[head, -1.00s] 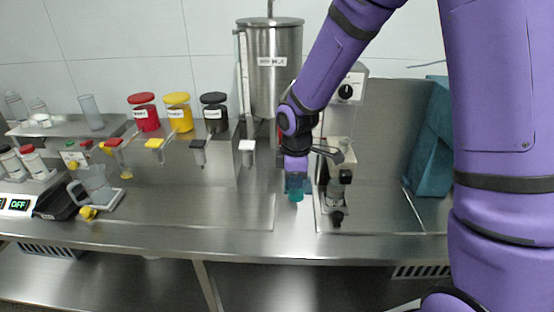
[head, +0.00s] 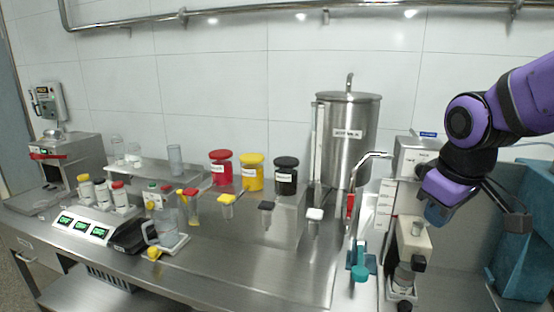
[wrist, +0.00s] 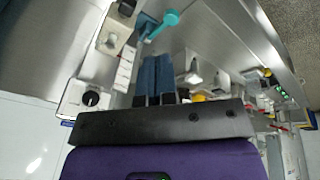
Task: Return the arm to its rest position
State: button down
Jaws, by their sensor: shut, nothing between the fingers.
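My purple arm comes in from the right in the head view. My gripper (head: 437,213) hangs in the air on the right, in front of the colloid mill's grey box (head: 415,158). It is shut and empty. In the wrist view its two blue fingers (wrist: 166,60) lie side by side with nothing between them. A teal-handled part (head: 361,262) stands at the counter's front, left of the gripper and apart from it; it also shows in the wrist view (wrist: 161,25).
A steel tank (head: 348,140) stands behind, left of the gripper, with a bent pipe beside it. A beige mill unit (head: 412,240) is below. Lidded jars (head: 252,174) and scales (head: 85,226) stand left.

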jog(key=s+d+r+m+t, duration=0.1)
jog(key=s+r+m, duration=0.1)
jog(key=s, duration=0.4)
jog(key=s+d+r+m+t, duration=0.1)
jog(key=s+r+m, duration=0.2)
jog(key=s, duration=0.3)
jog(key=shift+d+r+m, duration=0.3)
jog(key=shift+d, duration=0.1)
jog(key=shift+w, duration=0.15)
dwell(2.0)
